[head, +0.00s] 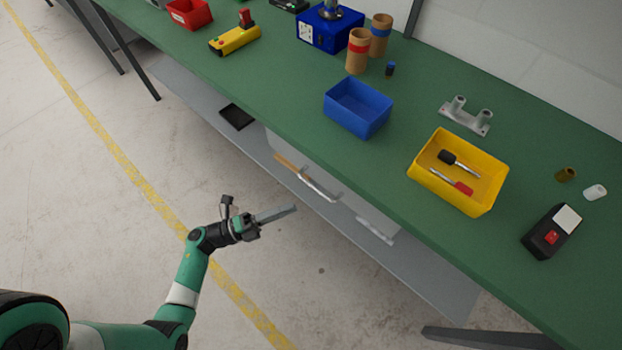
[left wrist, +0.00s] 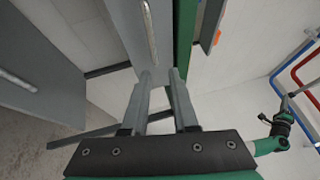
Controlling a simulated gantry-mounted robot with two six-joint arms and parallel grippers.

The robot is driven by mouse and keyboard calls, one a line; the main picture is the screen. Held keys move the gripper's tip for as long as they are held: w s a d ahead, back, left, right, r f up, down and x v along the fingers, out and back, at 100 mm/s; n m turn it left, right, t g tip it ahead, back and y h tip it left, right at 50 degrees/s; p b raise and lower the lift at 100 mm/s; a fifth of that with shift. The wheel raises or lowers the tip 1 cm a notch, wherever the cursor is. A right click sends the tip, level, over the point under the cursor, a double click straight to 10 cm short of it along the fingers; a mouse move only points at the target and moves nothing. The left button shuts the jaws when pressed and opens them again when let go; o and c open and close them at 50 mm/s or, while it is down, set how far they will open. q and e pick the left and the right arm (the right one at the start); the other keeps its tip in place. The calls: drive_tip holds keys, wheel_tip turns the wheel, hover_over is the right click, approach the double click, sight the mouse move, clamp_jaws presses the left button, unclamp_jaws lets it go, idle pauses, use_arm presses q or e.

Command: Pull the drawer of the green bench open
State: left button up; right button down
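The green bench (head: 260,90) runs diagonally across the head view. Under its top is a pale drawer unit with an upper bar handle (head: 322,188) and a lower handle (head: 376,231). In the left wrist view, a grey drawer front (left wrist: 127,22) with an upright-looking bar handle (left wrist: 150,32) lies ahead of the fingers. My left gripper (head: 292,209) is open and empty, in front of the drawer unit; its two fingers stand apart in the wrist view (left wrist: 160,75), apparently short of the handle. My right arm shows small at that view's right edge; its finger state is unclear.
A blue bin (head: 358,122) and a yellow bin (head: 490,197) with screwdrivers stand on the bench top. A grey lower shelf (head: 440,285) holds a black tray (head: 236,116). The floor (head: 120,190) before the bench is clear. A bench leg (head: 470,339) is at lower right.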

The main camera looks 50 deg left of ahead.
sight(316, 188)
use_arm(q)
drive_tip(key=w, duration=0.3)
drive_tip(key=w+n+y+b, duration=0.1)
drive_tip(key=w, duration=0.2)
drive_tip(key=w+r+n+y+b, duration=0.1)
drive_tip(key=w, duration=0.2)
drive_tip(key=shift+w+d+t, duration=0.3)
drive_tip(key=shift+d+t, duration=0.1)
clamp_jaws()
drive_tip(key=shift+y, duration=0.3)
idle(0.9)
